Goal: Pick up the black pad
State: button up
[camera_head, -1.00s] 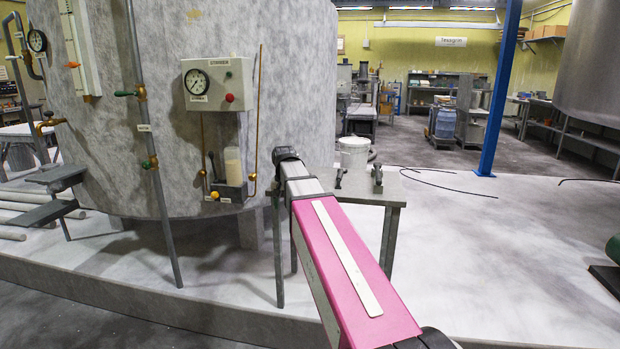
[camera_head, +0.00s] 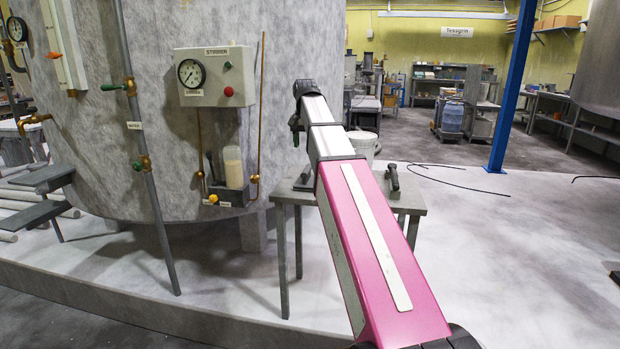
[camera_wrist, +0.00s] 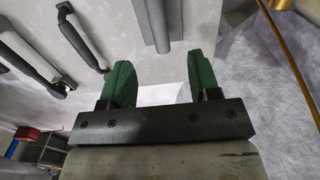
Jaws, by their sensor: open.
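My gripper (camera_wrist: 158,82) shows in the wrist view with two green fingers apart and nothing between them. In the head view my gripper (camera_head: 295,133) is small and partly hidden at the far end of my pink and silver arm, above the left part of a small grey table (camera_head: 418,202). I cannot make out the black pad for certain in either view. A grey piece with a dark strip (camera_wrist: 155,25) lies beyond the fingers in the wrist view; I cannot tell what it is.
A dark-handled tool (camera_head: 393,182) and a white pail (camera_head: 363,144) stand at the table. A large grey tank (camera_head: 210,25) with a control box (camera_head: 215,75) and copper pipes rises close on the left. A blue post (camera_head: 510,90) stands back right. Open floor lies right.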

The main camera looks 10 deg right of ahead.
aim_at(307, 168)
jog(key=f, duration=1)
jog(key=shift+d+f, duration=0.2)
jog(key=shift+f, duration=0.15)
jog(key=shift+c, duration=0.3)
jog(key=c, duration=1)
